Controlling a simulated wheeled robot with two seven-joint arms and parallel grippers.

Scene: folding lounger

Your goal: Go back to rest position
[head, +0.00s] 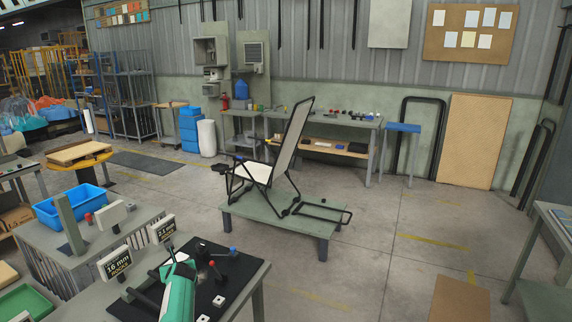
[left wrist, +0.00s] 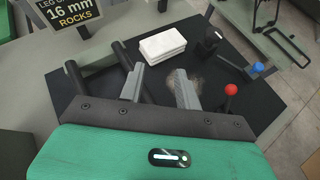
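The folding lounger (head: 297,135), with a black frame and pale fabric, stands with its back raised on a low green platform (head: 255,212) in the middle of the head view. My left gripper (left wrist: 158,88) is over the black mat (left wrist: 215,113) on the near bench. Its two grey fingers are apart with nothing between them. A white block (left wrist: 163,43) lies beyond the fingertips, and a red-knobbed part (left wrist: 231,90) is to their right. My green left wrist partly covers the mat in the head view. My right gripper is not in view.
A sign reading 16 mm rocks (head: 116,263) stands at the bench's left. A blue-knobbed part (head: 233,251) is near the mat's right edge. A blue bin (head: 70,205) sits on the bench behind. Open floor (head: 380,270) lies right of the near bench.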

